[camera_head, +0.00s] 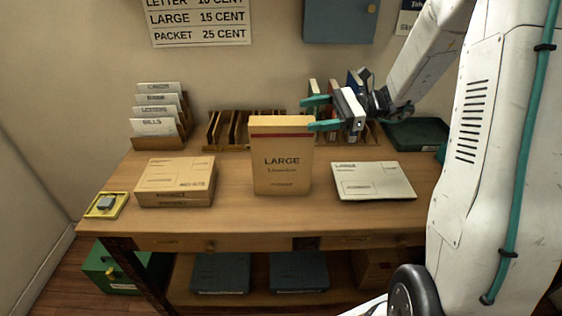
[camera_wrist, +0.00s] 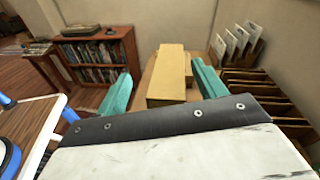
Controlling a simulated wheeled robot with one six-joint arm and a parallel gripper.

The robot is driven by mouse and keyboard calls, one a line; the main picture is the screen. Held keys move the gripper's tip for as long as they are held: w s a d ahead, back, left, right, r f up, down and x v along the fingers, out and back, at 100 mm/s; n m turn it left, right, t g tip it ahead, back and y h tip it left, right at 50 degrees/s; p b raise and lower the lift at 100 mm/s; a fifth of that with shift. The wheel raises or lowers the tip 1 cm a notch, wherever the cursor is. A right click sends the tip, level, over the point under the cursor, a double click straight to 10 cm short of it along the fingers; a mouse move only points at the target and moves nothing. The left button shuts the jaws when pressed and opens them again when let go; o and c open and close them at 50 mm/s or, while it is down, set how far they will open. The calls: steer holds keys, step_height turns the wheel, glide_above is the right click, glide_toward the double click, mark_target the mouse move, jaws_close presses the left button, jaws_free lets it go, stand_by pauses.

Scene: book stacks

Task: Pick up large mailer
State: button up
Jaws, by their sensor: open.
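A tan upright mailer (camera_head: 282,160) marked LARGE, with a red band near its top, stands at the middle of the table. A pale flat packet (camera_head: 373,181), its label also seeming to read LARGE, lies to its right. My gripper (camera_head: 319,114) is open and empty, its teal fingers beside the upright mailer's upper right edge. In the wrist view, the gripper (camera_wrist: 162,87) has a tan box shape (camera_wrist: 168,72), seemingly the upright mailer, ahead between its fingers. I cannot tell whether a finger touches it.
A closed cardboard box (camera_head: 176,181) lies left on the table (camera_head: 232,215), near a small yellow tray (camera_head: 106,205). A letter rack (camera_head: 160,128) and wooden dividers (camera_head: 228,130) line the back. A dark green tray (camera_head: 417,134) sits at the back right.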

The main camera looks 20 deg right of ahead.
mark_target(294, 131)
step_height(294, 131, down, 5)
steer(key=d+m+t, duration=0.2)
steer(key=d+m, duration=0.1)
steer(key=shift+m, duration=0.3)
steer(key=x, duration=0.7)
steer(key=shift+a+r, duration=0.1)
steer(key=shift+a, duration=0.35)
steer(key=c, duration=1.3)
steer(key=shift+c, duration=0.2)
